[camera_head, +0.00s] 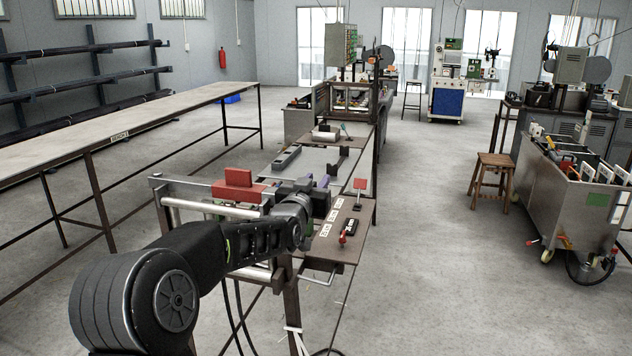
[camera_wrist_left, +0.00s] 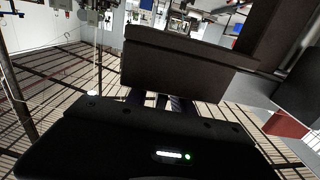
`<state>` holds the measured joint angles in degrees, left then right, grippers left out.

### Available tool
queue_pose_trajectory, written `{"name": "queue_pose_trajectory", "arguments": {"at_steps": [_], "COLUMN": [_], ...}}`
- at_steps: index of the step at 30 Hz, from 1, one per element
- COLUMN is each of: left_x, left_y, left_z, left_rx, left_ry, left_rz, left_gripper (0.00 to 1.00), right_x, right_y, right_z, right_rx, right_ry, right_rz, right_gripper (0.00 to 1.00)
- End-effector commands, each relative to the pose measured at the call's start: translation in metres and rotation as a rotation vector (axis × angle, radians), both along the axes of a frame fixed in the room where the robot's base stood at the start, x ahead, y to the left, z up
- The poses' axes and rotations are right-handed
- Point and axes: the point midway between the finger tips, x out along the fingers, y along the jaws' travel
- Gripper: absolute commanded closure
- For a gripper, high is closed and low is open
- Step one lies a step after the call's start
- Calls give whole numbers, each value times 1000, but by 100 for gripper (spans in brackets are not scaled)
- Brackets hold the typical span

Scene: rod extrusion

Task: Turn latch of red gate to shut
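The red gate (camera_head: 238,188) stands on the metal frame at the near end of the long bench, with an upright red block on a flat red part. I cannot make out its latch. My left arm reaches across the near side of the frame. My left gripper (camera_head: 322,190) is just right of the red gate, partly hidden by my own wrist. In the left wrist view a large dark block fills the middle, and I cannot tell whether the fingers are apart. A red surface (camera_wrist_left: 285,127) shows at the right edge there. My right gripper is not seen.
A long table (camera_head: 120,128) stands at left.

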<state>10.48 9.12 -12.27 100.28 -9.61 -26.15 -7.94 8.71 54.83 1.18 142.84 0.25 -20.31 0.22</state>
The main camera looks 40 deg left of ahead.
Motion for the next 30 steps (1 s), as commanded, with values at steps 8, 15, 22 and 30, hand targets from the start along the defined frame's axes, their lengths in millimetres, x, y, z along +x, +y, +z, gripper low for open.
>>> {"name": "queue_pose_trajectory", "arguments": {"at_steps": [8,15,22,30], "left_x": [0,0,0,0], "left_y": [0,0,0,0], "left_z": [0,0,0,0], "left_rx": [0,0,0,0], "left_ry": [0,0,0,0], "left_rz": [0,0,0,0], "left_gripper": [95,100,100,100], "right_x": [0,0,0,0], "right_y": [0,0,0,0], "right_z": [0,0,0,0], "right_rx": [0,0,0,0], "right_ry": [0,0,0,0], "right_rz": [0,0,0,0], "right_gripper": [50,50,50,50]}}
